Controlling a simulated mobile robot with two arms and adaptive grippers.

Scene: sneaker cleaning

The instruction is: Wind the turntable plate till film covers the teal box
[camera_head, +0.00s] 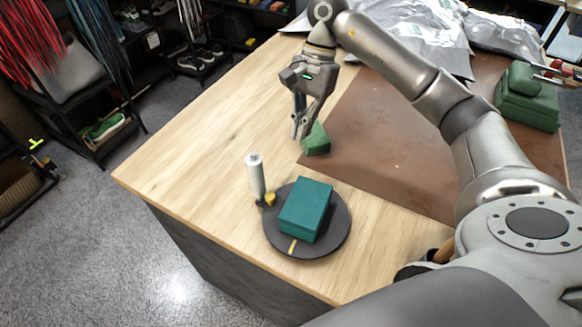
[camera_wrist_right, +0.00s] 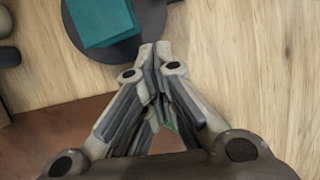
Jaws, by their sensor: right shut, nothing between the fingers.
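The teal box (camera_head: 306,208) lies on the dark round turntable plate (camera_head: 333,240) near the front edge of the table. A yellow mark shows on the plate's front rim. The white film roll (camera_head: 255,176) stands upright on a post at the plate's left, with a yellow piece at its base. I see no film on the box's visible faces. My right gripper (camera_head: 298,134) is shut and empty, beyond the plate and next to a small green block (camera_head: 317,140). The right wrist view shows its closed fingertips (camera_wrist_right: 155,48) near the plate and box (camera_wrist_right: 103,20). My left gripper is not in view.
A brown mat (camera_head: 385,150) covers the table's right part. Silvery plastic bags (camera_head: 410,35) lie at the back, and a green box (camera_head: 527,105) stands at the far right. Bare wood (camera_head: 215,135) is free left of the gripper. Shoe racks stand behind.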

